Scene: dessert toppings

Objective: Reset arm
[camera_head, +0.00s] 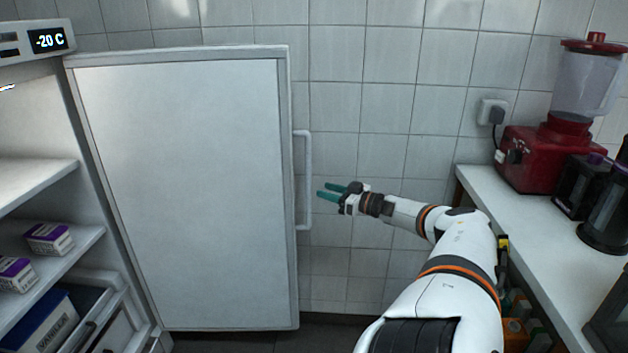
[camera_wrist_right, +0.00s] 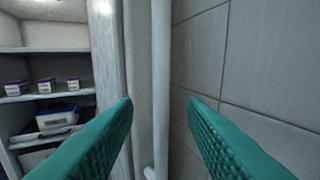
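My right gripper (camera_head: 332,191) has green fingers that are apart, with nothing between them. It points left, close to the long vertical handle (camera_head: 308,180) on the edge of the open freezer door (camera_head: 180,190). In the right wrist view the open fingers (camera_wrist_right: 160,118) show on either side, with the pale handle (camera_wrist_right: 161,85) between and beyond them; I cannot tell that they touch it. My left gripper is not in view.
A white counter (camera_head: 530,225) at right carries a red blender (camera_head: 545,150) and dark containers (camera_head: 580,187). A tiled wall (camera_head: 400,100) stands behind.

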